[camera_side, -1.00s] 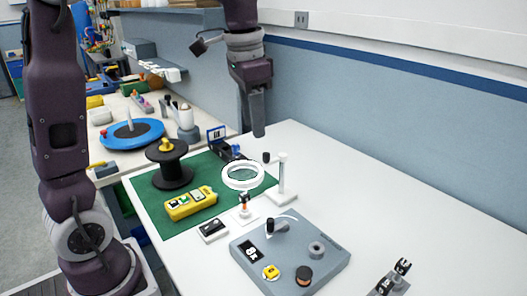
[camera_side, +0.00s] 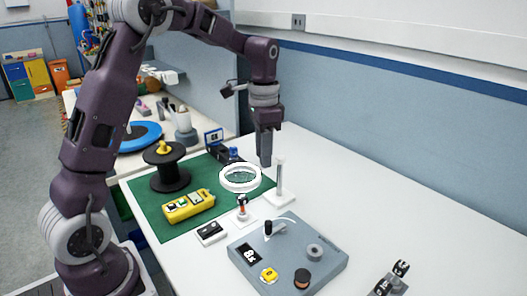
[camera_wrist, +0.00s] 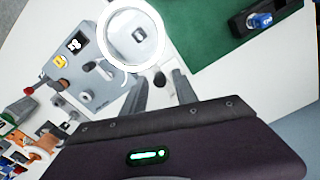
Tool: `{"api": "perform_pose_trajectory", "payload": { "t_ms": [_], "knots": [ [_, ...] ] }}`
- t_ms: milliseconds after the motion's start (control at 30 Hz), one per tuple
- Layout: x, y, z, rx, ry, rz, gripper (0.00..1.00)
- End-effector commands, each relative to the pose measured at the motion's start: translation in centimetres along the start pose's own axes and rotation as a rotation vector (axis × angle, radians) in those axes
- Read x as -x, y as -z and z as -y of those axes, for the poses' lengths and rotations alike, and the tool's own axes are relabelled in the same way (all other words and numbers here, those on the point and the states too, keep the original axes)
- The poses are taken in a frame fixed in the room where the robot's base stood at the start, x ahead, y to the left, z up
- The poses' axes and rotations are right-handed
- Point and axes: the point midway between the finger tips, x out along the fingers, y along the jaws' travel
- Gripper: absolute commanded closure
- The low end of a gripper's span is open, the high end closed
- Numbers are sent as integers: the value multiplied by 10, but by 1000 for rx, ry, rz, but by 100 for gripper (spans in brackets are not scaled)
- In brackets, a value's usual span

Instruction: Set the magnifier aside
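The magnifier is a white ring lens (camera_side: 240,178) beside a white upright post on a square foot (camera_side: 279,197), at the right edge of the green mat. In the side view the finger hides the knob.
A grey pulley unit (camera_side: 325,262) stands in front. A yellow device (camera_side: 188,206), a black spool (camera_side: 170,181) and a blue-black item (camera_side: 222,153) are on the green mat (camera_side: 150,208). A small dark bracket (camera_side: 392,281) lies front right. The white table to the right is clear.

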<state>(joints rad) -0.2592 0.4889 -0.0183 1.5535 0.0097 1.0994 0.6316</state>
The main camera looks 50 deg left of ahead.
Motion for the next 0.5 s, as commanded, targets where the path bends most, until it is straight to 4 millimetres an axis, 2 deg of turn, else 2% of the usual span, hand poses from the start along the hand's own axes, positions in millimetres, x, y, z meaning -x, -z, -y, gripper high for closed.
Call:
{"api": "perform_pose_trajectory", "payload": {
  "t_ms": [33,133,167,500],
  "knots": [
    [0,0,0,0,0,0,77],
    [0,0,0,0,0,0,97],
    [0,0,0,0,0,0,100],
    [1,0,0,0,1,-1,100]
  ]
}}
